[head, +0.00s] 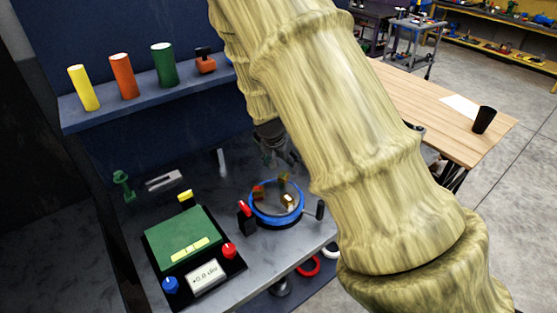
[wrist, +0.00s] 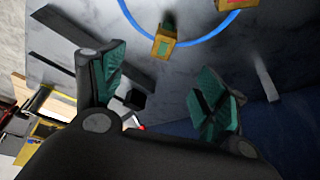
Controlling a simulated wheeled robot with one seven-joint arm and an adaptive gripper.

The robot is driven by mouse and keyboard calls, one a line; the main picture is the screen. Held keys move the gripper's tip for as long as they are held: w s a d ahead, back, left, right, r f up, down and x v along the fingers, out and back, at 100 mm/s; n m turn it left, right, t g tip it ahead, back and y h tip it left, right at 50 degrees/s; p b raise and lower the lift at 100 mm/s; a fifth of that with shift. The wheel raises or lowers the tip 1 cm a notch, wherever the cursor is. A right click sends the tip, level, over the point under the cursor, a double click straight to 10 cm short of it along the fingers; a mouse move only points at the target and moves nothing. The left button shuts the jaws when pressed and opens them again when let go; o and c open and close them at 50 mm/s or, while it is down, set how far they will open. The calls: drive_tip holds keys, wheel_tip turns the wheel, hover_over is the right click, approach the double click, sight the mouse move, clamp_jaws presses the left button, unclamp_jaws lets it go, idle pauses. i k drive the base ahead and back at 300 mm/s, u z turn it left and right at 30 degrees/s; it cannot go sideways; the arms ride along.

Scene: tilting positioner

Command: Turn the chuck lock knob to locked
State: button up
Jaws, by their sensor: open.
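The round chuck (head: 262,222) has a blue rim and several orange-yellow jaws on its face. At its left stands a black piece with a red top (head: 243,208), and at its right a black upright handle (head: 320,209). I cannot tell which part is the chuck lock knob. My gripper (head: 280,158) is above and behind the chuck, partly hidden by my arm. In the wrist view my gripper (wrist: 160,75) is open with nothing between its teal pads. The blue rim (wrist: 200,40) and a jaw (wrist: 163,43) show beyond the fingers.
A green panel (head: 180,238) with a blue knob (head: 170,285), a red knob (head: 229,250) and a "+0.0 div" display (head: 204,278) lies left of the chuck. Behind, a shelf (head: 140,98) holds yellow, orange and green cylinders. A wooden table (head: 430,105) stands at right.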

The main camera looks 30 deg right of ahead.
sight(246, 211)
drive_tip(key=k, duration=1)
